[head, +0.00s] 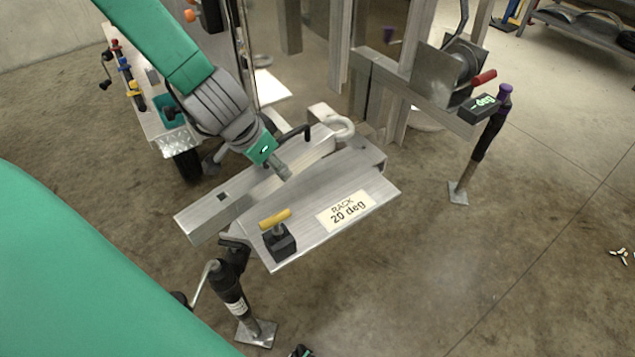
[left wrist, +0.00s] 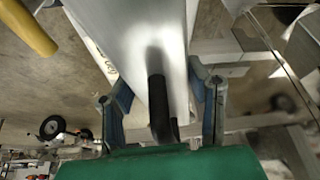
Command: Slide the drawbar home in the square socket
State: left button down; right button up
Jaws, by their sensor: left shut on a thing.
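In the left wrist view the bar (left wrist: 135,45) runs between my two fingers (left wrist: 165,105), with the black handle (left wrist: 158,105) close to the palm. I cannot make out the socket's opening. My right gripper is not in view.
A yellow-handled black clamp (head: 279,240) sits on the rack's near corner. A crank jack (head: 232,295) stands below it. A purple-topped jack (head: 487,140) and a red-handled winch (head: 455,72) stand on the right. A wheeled trailer (head: 150,120) is at left.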

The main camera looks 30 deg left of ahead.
pick_arm(q)
jog(key=shift+m+h, duration=0.4)
jog(key=shift+m, duration=0.4)
jog(key=s+a+f, duration=0.1)
jog(key=f, duration=0.1)
jog(key=s+a+f, duration=0.1)
jog(key=s+f, duration=0.1)
jog(key=s+a+f, duration=0.2)
jog(key=shift+s+b, duration=0.15)
jog(key=shift+b, duration=0.2)
jog(key=shift+s+f, duration=0.2)
jog(key=shift+s, duration=0.2)
jog(key=shift+a, duration=0.1)
